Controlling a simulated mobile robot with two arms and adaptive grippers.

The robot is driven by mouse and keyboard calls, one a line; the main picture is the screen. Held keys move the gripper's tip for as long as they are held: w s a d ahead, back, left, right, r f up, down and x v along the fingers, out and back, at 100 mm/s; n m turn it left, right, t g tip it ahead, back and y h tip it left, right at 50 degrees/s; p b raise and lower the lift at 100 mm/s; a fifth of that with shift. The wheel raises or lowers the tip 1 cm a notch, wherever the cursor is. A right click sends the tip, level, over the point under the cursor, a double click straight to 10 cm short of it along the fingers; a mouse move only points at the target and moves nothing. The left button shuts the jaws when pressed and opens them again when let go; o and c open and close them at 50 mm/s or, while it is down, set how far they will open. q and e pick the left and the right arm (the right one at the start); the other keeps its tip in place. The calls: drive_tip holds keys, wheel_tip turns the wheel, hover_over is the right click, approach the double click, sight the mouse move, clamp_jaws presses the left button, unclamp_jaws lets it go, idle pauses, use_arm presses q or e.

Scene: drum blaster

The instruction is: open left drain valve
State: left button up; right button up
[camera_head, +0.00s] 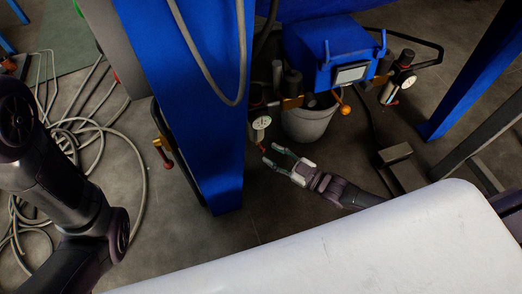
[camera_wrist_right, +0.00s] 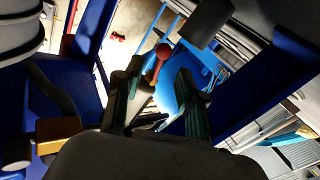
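The left valve group, with a round white gauge (camera_head: 261,123), sits beside the blue post in the head view. A small red-tipped handle (camera_head: 262,147) hangs below it. My right gripper (camera_head: 270,153) is open, its green-lined fingers pointing at this handle from the lower right. In the right wrist view, a lever with a red ball end (camera_wrist_right: 161,51) shows between the two open fingertips (camera_wrist_right: 161,70). I cannot tell whether the fingers touch it. My left arm shows at the left of the head view, but its gripper is out of frame.
A blue post (camera_head: 215,130) stands just left of the gripper. A grey bucket (camera_head: 308,124) is behind it, under a blue box (camera_head: 330,45) with an orange-ball lever (camera_head: 345,110). A second gauge (camera_head: 409,81) is at right.

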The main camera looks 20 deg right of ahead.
sight(263, 149)
drive_tip(key=b+x, duration=0.1)
drive_tip(key=x, duration=0.3)
drive_tip(key=shift+f+b, duration=0.15)
drive_tip(key=shift+b, duration=0.2)
drive_tip(key=shift+w+a, duration=0.35)
drive_tip(key=shift+w, duration=0.1)
clamp_jaws()
